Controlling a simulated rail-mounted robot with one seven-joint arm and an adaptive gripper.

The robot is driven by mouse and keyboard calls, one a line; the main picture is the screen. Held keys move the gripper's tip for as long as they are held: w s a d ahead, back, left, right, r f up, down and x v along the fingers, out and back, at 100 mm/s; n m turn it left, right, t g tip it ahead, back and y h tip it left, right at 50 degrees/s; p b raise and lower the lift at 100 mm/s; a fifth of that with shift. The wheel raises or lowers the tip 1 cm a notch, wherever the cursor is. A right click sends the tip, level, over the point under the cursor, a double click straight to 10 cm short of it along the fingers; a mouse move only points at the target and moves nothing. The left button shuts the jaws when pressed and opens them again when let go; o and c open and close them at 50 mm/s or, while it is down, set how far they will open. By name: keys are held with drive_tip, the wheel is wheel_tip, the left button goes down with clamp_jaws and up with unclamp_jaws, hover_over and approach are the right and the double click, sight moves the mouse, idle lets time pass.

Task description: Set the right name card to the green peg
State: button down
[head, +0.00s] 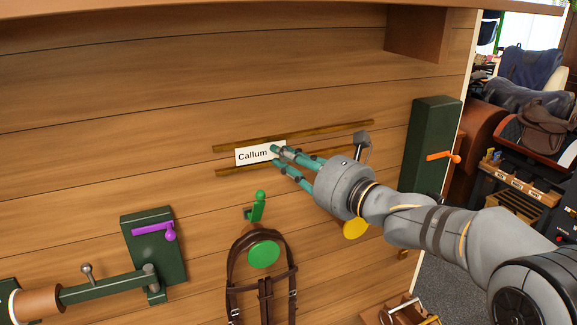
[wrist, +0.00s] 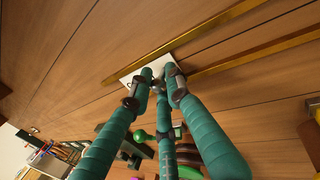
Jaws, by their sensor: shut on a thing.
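A white name card reading "Callum" (head: 252,154) sits between two wooden rails on the plank wall; it shows in the wrist view (wrist: 150,66) just past my fingertips. My gripper (head: 277,156) has its teal fingers closed on the card's right end, which they partly hide. The green peg (head: 258,206) stands out from the wall below the card, slightly right of its lettering. A green disc (head: 263,254) is below the peg, with a brown leather bridle (head: 233,262) hanging around it.
The upper rail (head: 325,133) runs on to the right of the card. A purple-handled green bracket (head: 155,240) is at lower left, and a green box with an orange handle (head: 427,145) at right. A yellow disc (head: 355,229) is partly behind my gripper.

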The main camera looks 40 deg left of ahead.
drive_tip(key=shift+s+a+f, duration=0.35)
drive_tip(key=shift+s+a, duration=0.05)
drive_tip(key=shift+s, duration=0.3)
drive_tip(key=c, duration=2)
unclamp_jaws()
drive_tip(key=shift+s, duration=0.1)
drive_tip(key=shift+c, duration=0.2)
drive_tip(key=o, duration=0.3)
drive_tip(key=shift+s+r, duration=0.1)
drive_tip(key=shift+r, duration=0.05)
drive_tip(key=shift+a, duration=0.1)
drive_tip(key=shift+d+r, duration=0.1)
drive_tip(key=shift+d, duration=0.15)
drive_tip(key=d, duration=0.3)
drive_tip(key=s+d, duration=0.1)
drive_tip(key=d, duration=0.7)
drive_tip(key=shift+s+d, duration=0.25)
drive_tip(key=shift+s, duration=0.05)
